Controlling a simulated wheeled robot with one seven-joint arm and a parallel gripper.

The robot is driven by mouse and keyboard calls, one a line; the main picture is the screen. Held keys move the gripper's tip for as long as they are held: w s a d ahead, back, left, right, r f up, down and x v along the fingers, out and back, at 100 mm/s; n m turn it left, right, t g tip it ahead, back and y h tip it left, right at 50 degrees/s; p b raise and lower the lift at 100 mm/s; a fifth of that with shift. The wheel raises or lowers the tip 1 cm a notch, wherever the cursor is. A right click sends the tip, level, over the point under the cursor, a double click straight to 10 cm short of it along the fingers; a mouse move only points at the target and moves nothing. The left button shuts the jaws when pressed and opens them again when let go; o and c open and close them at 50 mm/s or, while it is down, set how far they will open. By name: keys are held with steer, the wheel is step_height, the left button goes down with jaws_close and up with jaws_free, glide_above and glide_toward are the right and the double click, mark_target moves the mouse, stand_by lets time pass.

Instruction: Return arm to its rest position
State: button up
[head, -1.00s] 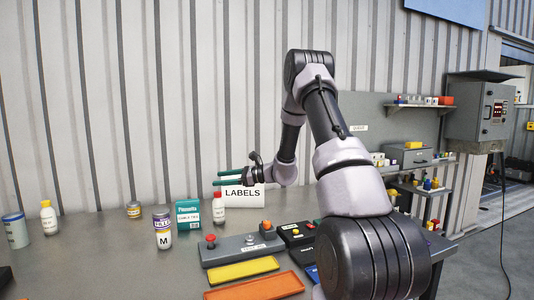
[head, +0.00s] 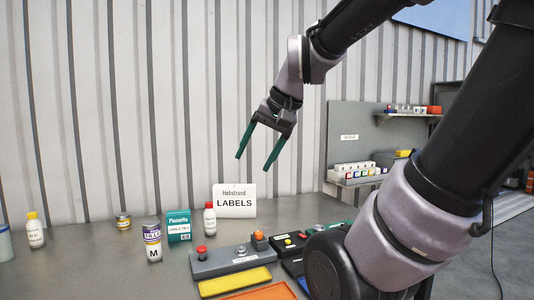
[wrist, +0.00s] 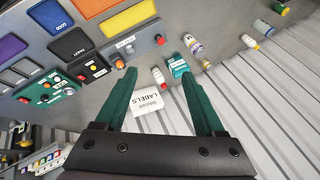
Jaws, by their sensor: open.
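My gripper (head: 255,162) hangs in the air above the back of the bench, in front of the corrugated wall. Its two green fingers are spread apart with nothing between them. In the wrist view my gripper (wrist: 160,95) is also open. A white LABELS box (head: 235,205) stands below it on the bench, apart from the fingers; it also shows in the wrist view (wrist: 150,102). My arm reaches in from the upper right and covers part of the bench's right side.
On the grey bench (head: 100,275) stand a teal box (head: 179,227), a red-capped bottle (head: 210,220), a purple-topped can (head: 153,243) and a yellow-capped bottle (head: 35,232). A button panel (head: 225,262) and yellow tray (head: 235,282) lie in front. Shelves (head: 375,175) are at the right.

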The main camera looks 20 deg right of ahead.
steer(key=shift+s+d+r+n+t+h, duration=0.15)
steer(key=shift+s+d+n+t+h, duration=0.15)
steer(key=shift+s+d, duration=0.2)
steer(key=shift+s+d+r+n+t+h, duration=0.1)
steer(key=shift+s+d+r+t+h, duration=0.1)
steer(key=shift+s+d+t, duration=0.3)
steer(key=shift+a, duration=0.15)
stand_by(0.5)
